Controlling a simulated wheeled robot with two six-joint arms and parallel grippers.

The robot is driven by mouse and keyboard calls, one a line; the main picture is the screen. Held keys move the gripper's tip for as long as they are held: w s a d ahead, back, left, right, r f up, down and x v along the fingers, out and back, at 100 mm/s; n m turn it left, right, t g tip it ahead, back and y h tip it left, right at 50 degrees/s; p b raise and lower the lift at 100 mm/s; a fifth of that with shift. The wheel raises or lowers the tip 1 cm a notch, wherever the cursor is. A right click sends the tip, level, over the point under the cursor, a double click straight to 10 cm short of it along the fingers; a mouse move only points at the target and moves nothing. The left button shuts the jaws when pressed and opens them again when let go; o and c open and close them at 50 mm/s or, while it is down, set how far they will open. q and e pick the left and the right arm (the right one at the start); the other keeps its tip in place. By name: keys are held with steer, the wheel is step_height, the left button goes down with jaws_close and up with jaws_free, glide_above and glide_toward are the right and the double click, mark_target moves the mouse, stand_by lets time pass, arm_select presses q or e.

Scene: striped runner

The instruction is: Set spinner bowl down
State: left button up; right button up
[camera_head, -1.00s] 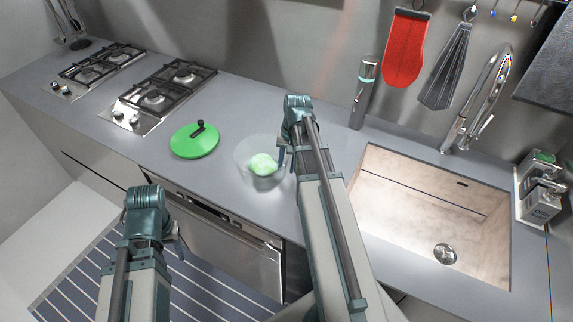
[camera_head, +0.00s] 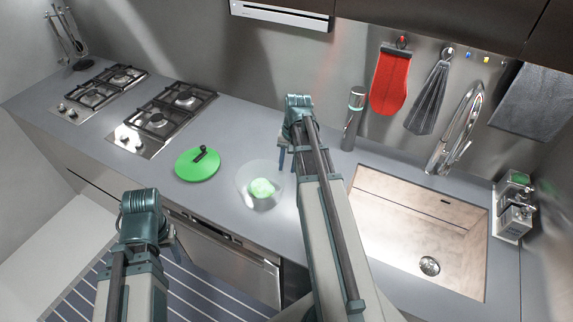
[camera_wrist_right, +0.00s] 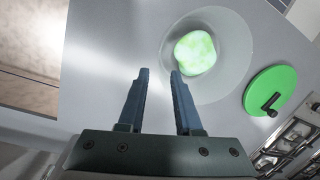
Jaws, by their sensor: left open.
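The spinner bowl (camera_head: 252,174) is clear and stands upright on the grey counter, with a pale green mass (camera_head: 262,188) inside. It also shows in the right wrist view (camera_wrist_right: 237,45), past my fingertips. My right gripper (camera_head: 287,155) is beside the bowl's right side in the head view. In the right wrist view its two fingers (camera_wrist_right: 159,72) are apart, with bare counter between them, and one tip overlaps the bowl's edge. I cannot tell whether it touches. My left gripper (camera_head: 172,242) is open and empty, in front of the counter; its fingertips are partly hidden.
A green lid with a black handle (camera_head: 198,164) lies left of the bowl. Two gas hobs (camera_head: 165,120) are further left.

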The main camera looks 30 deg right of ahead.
steer(key=s+a+n+h, duration=0.1)
steer(key=s+a+n, duration=0.2)
steer(key=a, duration=0.7)
steer(key=s+a+n+h, duration=0.1)
steer(key=s+a+n, duration=0.3)
steer(key=a, duration=0.6)
steer(key=s+a+n+h, duration=0.1)
steer(key=s+a+n, duration=0.2)
steer(key=a, duration=0.8)
steer(key=shift+s+n, duration=0.2)
steer(key=shift+n, duration=0.8)
steer(key=shift+f, duration=0.15)
step_height(320, 180, down, 7)
steer(key=b, duration=0.7)
